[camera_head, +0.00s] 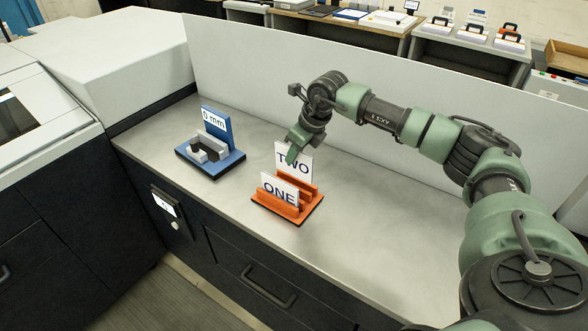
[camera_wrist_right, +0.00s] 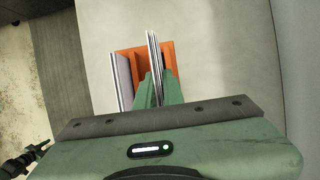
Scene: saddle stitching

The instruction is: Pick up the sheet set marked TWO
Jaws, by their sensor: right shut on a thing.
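The sheet set marked TWO (camera_head: 297,164) stands upright in the rear slot of an orange holder (camera_head: 290,211). The sheet set marked ONE (camera_head: 280,192) stands in the front slot. My right gripper (camera_head: 292,153) is at the top left edge of the TWO set, shut on it. In the right wrist view the green fingers (camera_wrist_right: 157,92) close around the thin upright TWO sheets (camera_wrist_right: 154,55), with the ONE sheets (camera_wrist_right: 122,80) apart to the left. The orange holder (camera_wrist_right: 135,57) lies below. My left gripper is not in view.
A blue stand (camera_head: 228,160) with a "0 mm" sign and grey blocks is left of the holder on the metal counter (camera_head: 370,235). A pale partition (camera_head: 400,145) runs behind. The counter right of the holder is clear.

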